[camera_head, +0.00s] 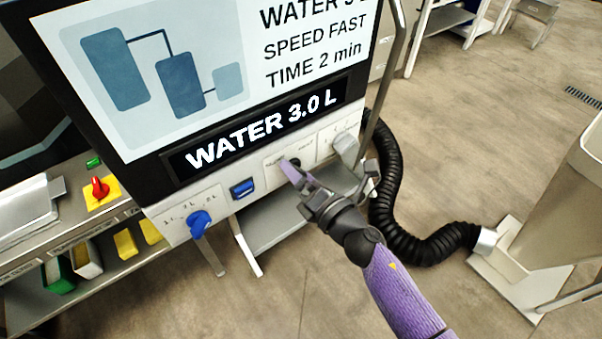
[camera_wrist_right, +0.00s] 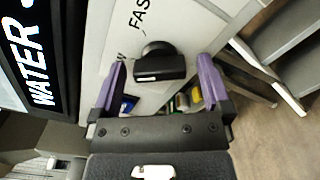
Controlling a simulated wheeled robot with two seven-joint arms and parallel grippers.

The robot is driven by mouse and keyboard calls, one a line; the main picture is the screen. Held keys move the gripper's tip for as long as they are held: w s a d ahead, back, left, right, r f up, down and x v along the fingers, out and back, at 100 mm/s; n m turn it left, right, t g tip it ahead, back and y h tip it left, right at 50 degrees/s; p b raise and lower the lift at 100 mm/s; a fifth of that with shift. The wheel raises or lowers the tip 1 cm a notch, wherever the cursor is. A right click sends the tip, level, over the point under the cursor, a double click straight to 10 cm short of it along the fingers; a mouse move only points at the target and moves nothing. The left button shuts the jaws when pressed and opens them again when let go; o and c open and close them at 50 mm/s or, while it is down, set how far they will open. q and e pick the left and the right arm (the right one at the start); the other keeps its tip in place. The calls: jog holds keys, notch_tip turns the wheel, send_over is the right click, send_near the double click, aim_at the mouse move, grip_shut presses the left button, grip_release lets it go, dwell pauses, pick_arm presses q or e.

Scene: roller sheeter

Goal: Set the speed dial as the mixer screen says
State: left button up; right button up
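The mixer screen (camera_head: 317,42) in the head view reads SPEED FAST and TIME 2 min, with a water line cut off at the top. The black speed dial (camera_wrist_right: 159,62) sits on the pale panel, with FAST lettered near it in the wrist view and the other label partly hidden. My right gripper (camera_head: 291,169) is at the dial. In the wrist view its purple fingers (camera_wrist_right: 162,66) are open, one on each side of the dial, with gaps showing. I cannot tell which label the dial points to. My left gripper is out of view.
A lower display (camera_head: 262,130) reads WATER 3.0 L. The panel also holds a blue water knob (camera_head: 199,222), a blue switch (camera_head: 242,187) and a pale control (camera_head: 347,148) at right. A black hose (camera_head: 395,205) runs behind my right arm. A red knob (camera_head: 98,188) is at left.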

jog(key=c, duration=1.2)
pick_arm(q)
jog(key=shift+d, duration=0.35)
pick_arm(e)
jog(key=shift+o, duration=0.2)
